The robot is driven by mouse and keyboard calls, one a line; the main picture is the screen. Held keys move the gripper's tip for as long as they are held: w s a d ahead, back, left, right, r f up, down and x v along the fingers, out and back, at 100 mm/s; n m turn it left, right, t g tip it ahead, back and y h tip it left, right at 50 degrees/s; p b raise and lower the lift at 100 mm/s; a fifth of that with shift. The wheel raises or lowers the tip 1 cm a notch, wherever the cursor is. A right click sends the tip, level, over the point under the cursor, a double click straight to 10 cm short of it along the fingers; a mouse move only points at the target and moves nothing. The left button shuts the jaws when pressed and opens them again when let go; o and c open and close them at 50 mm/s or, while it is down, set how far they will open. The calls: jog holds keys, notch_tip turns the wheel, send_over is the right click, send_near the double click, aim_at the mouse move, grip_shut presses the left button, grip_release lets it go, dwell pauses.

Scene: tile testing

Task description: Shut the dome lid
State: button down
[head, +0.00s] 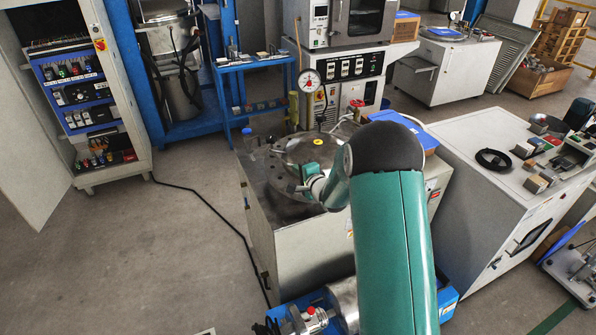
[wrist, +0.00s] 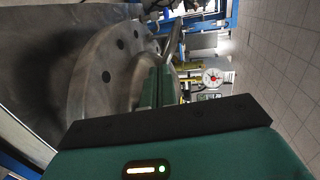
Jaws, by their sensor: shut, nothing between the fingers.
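The dome lid (head: 305,150) is a grey round piece with a yellow mark, on top of the metal cabinet (head: 300,240) in the middle of the head view. I cannot tell whether it is fully seated. In the wrist view, which is turned sideways, a round metal flange (wrist: 90,75) with dark bolt holes shows, and part of the round form is behind my fingers. My gripper (head: 296,188) is low over the near left part of the cabinet top, beside the lid. It is shut and empty in the wrist view (wrist: 158,75). I cannot tell whether it touches the lid.
A dial gauge (head: 309,81) stands behind the lid, with a red valve wheel (head: 356,104) to its right. A white bench (head: 480,190) with small parts stands to the right. Open floor (head: 150,250) lies left of the cabinet, crossed by a black cable (head: 225,222).

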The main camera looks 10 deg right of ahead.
aim_at(292, 159)
jog(key=w+m+h, duration=0.1)
jog(key=w, duration=0.2)
jog(key=w+m+h, duration=0.1)
jog(key=w, duration=0.2)
jog(key=w+h, duration=0.1)
jog(key=w, duration=0.3)
jog(key=shift+m+t+h, duration=0.3)
jog(key=shift+m+t, duration=0.1)
jog(key=shift+w, duration=0.4)
jog(key=shift+w+d+r+h, duration=0.1)
jog(key=shift+r+h, duration=0.2)
jog(key=shift+f, duration=0.2)
